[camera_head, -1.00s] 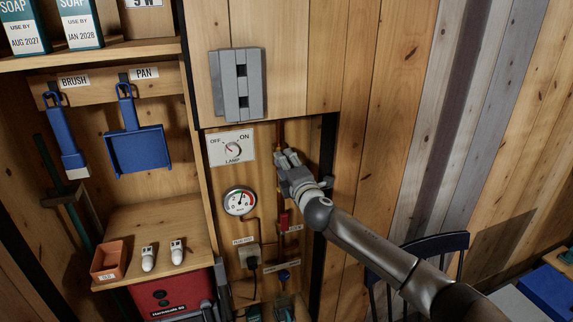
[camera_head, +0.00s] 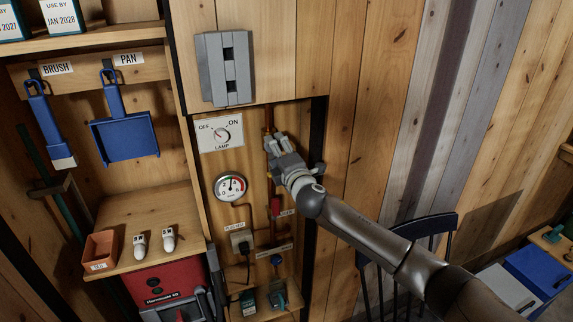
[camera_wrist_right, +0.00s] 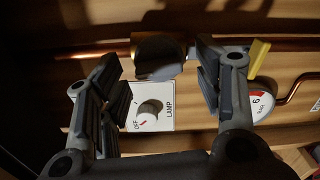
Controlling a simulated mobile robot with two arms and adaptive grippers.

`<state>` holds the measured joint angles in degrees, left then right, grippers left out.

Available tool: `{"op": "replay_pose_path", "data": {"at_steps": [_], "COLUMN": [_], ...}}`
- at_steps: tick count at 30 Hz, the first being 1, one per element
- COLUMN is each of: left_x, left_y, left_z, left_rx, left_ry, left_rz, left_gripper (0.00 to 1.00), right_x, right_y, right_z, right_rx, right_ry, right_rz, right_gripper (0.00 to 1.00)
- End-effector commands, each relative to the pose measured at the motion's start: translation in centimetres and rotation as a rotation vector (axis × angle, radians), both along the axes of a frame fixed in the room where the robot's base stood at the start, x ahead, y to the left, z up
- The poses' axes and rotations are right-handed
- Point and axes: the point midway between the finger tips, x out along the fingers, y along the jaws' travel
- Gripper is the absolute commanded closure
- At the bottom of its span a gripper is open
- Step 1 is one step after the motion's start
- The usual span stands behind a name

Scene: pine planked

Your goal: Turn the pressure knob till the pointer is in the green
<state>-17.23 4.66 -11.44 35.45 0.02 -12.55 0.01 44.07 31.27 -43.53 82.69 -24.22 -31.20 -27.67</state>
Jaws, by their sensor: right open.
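The round white pressure gauge (camera_head: 230,187) hangs on the wood panel below the lamp plate. Its dial carries numbers and some red, but the pointer and any green band are too small to read. In the right wrist view only part of the gauge (camera_wrist_right: 263,106) shows, behind a finger. A dark grey knob (camera_wrist_right: 159,55) with a brass-coloured part sits on the copper pipe, between and beyond my open fingers; I cannot tell whether they touch it. My right gripper (camera_head: 276,144) is open in front of the pipe and hides the knob in the head view. My left gripper is not in view.
The lamp switch plate (camera_head: 220,133) is close by on the left; its knob (camera_wrist_right: 150,110) shows between my fingers. A grey block (camera_head: 224,70) is above. A red part (camera_head: 276,206) on the pipe and a plug (camera_head: 241,242) are below. A dark chair (camera_head: 420,228) stands at right.

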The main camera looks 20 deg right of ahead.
Motion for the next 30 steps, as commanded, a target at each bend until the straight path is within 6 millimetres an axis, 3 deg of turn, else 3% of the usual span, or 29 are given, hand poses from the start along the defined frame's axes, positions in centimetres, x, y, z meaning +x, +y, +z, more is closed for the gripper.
{"op": "replay_pose_path", "data": {"at_steps": [18,30], "left_x": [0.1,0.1], "left_y": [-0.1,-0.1], "left_z": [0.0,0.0], "left_rx": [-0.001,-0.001], "left_ry": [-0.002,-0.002], "left_rz": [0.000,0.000], "left_gripper": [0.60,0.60], "right_x": [-9.4,-10.9], "right_y": [-0.3,-0.4], "right_z": [-0.1,0.0], "right_rx": [-0.001,-0.001], "right_ry": [0.002,0.001], "right_rz": [0.002,0.001], "right_gripper": [0.39,0.39]}}
